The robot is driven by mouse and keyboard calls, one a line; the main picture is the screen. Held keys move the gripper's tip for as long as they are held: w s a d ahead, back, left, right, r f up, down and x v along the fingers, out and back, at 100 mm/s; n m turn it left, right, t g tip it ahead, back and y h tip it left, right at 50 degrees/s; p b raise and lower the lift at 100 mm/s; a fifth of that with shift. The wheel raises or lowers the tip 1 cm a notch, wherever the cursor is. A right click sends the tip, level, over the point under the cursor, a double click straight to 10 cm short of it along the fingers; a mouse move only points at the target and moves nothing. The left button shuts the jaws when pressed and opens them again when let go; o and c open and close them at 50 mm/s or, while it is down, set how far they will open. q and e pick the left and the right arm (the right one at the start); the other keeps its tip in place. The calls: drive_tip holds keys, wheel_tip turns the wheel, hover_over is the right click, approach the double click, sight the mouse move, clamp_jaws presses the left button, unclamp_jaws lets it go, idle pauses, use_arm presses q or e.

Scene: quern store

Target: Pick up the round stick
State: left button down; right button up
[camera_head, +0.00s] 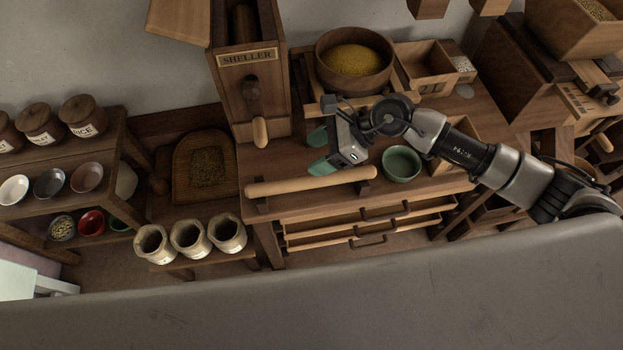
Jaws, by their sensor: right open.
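The round stick (300,183) is a long, light wooden rod. It lies near the front edge of the wooden workbench (222,187), raised on dark wooden rests near its ends. My right gripper (317,152), with green fingertips, is open just above and behind the middle-right of the stick in the picture. Its fingers are spread and I see nothing between them. I cannot tell the exact height of the fingers over the stick. My left gripper is not in view.
A green bowl (402,163) stands right of the stick, close to my right arm. A wooden bowl of yellow grain (322,77) and a sheller (226,102) stand behind. Open-topped sacks (189,240) stand lower left. Drawers (340,234) sit under the bench front.

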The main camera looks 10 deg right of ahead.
drive_tip(key=d+f+h, duration=0.1)
drive_tip(key=d, duration=0.2)
drive_tip(key=w+d+f+n+h, duration=0.1)
drive_tip(key=d+h, duration=0.1)
drive_tip(key=d, duration=0.1)
drive_tip(key=w+d+f+n+h, duration=0.1)
drive_tip(key=d+h, duration=0.1)
drive_tip(key=d, duration=0.1)
drive_tip(key=shift+f+g, duration=0.25)
drive_tip(key=shift+g, duration=0.05)
hover_over(339, 173)
drive_tip(key=d, duration=0.2)
drive_tip(key=shift+h, duration=0.4)
drive_tip(key=f, duration=0.4)
drive_tip(key=shift+d+f+p, duration=0.1)
drive_tip(key=shift+d+p, duration=0.1)
drive_tip(key=shift+p, duration=0.2)
drive_tip(key=p+x, duration=0.1)
drive_tip(key=x, duration=0.4)
drive_tip(key=shift+s+a+f+p, duration=0.1)
drive_tip(key=shift+a+f+p, duration=0.15)
drive_tip(key=shift+a+p, duration=0.1)
drive_tip(key=shift+f, duration=0.3)
drive_tip(key=shift+c, duration=0.3)
drive_tip(key=c, duration=1)
drive_tip(key=shift+r, duration=0.15)
